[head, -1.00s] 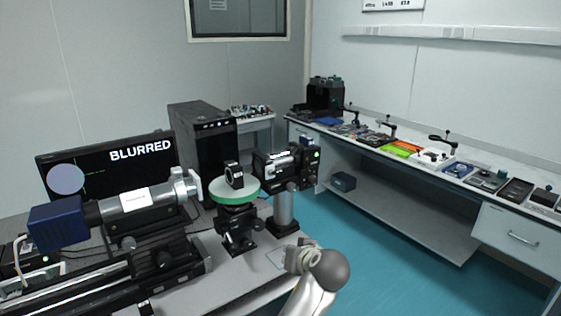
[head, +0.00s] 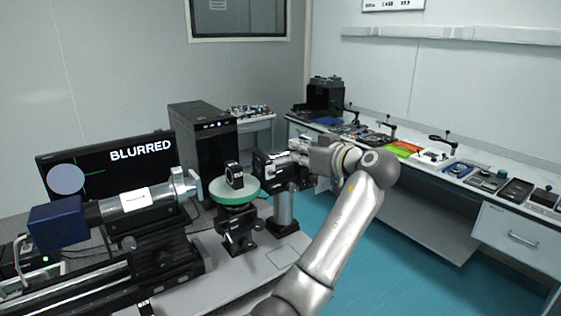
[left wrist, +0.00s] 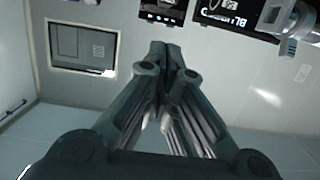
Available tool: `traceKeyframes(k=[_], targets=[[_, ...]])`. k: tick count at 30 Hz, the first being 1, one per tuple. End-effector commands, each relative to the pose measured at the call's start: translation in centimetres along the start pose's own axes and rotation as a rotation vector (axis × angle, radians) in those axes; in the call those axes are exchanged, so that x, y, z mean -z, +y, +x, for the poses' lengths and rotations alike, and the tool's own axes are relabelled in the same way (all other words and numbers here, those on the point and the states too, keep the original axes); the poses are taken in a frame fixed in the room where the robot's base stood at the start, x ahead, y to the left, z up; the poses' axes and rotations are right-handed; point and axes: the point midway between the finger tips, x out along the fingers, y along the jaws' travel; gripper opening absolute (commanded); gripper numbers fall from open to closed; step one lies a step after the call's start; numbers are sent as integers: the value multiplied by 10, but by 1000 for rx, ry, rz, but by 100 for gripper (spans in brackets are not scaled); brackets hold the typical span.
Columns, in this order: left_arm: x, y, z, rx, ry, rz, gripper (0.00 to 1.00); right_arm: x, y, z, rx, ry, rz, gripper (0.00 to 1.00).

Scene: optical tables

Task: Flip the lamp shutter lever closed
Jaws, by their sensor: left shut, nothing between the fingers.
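A blue box-like housing (head: 57,228), which looks like the lamp, sits at the left end of a dark tube (head: 130,202) with a grey end fitting. I cannot make out a shutter lever on it. My left gripper (head: 284,157) is at the black instrument on a post (head: 266,168), right of the round stage, and hides part of it; whether they touch I cannot tell. In the left wrist view the fingers (left wrist: 165,48) are together and hold nothing. My right gripper is not in view.
A round green-rimmed stage (head: 236,195) carries a small black mount (head: 234,175). A monitor (head: 108,165) reading BLURRED stands behind the tube, beside a black computer tower (head: 203,135). A side bench (head: 405,217) with several tools runs along the right wall.

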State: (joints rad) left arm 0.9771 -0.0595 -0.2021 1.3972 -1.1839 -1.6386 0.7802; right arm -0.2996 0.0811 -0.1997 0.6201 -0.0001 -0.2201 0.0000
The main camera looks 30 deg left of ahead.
Motion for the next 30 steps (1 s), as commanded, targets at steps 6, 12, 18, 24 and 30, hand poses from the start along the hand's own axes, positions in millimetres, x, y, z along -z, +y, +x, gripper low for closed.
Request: traceKeyframes(k=[6,12,18,24,30], targets=[[1,0,6,0,-1,2,0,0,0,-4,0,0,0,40],[4,-1,38,4,0,4,0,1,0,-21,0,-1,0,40],[4,-1,83,4,-1,5,0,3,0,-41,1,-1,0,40],[-15,0,94,-3,-4,6,0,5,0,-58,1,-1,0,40],[-34,0,88,-2,-1,3,0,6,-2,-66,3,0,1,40]])
